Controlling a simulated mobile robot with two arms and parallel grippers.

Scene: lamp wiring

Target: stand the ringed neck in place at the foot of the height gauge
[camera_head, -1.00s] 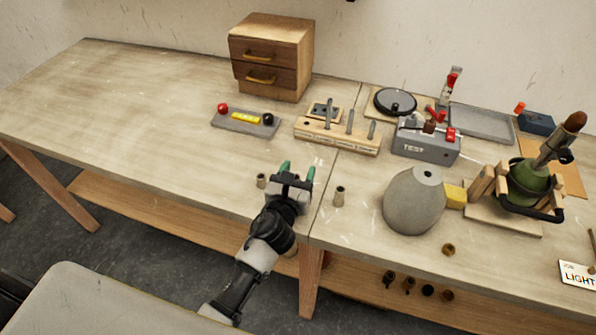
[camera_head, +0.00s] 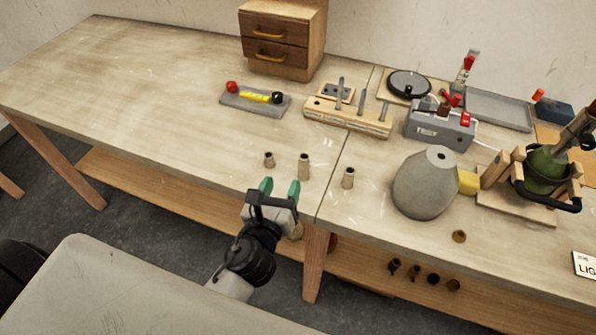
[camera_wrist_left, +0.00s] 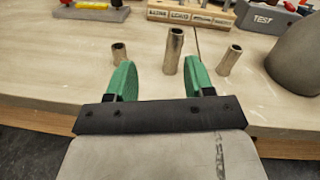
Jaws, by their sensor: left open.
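Three small metallic necks stand upright near the table's front edge: a short one (camera_head: 268,160), a tall one (camera_head: 304,166) and a middling one (camera_head: 348,178). They also show in the left wrist view: short (camera_wrist_left: 118,53), tall (camera_wrist_left: 173,52) and middling (camera_wrist_left: 229,60). I cannot make out clearly which one carries rings. The height gauge seems to be the labelled wooden block with upright pins (camera_head: 346,117), farther back. My left gripper (camera_head: 280,189) is open and empty, its green fingers pointing at the necks from the front edge. In the wrist view the tall neck lies ahead between the fingertips (camera_wrist_left: 158,78).
A grey tray with red, yellow and black parts (camera_head: 237,99) lies left of the block. A TEST box (camera_head: 440,127) and a grey cone-like shade (camera_head: 425,188) stand to the right. A drawer cabinet (camera_head: 318,45) is behind. The left tabletop is clear.

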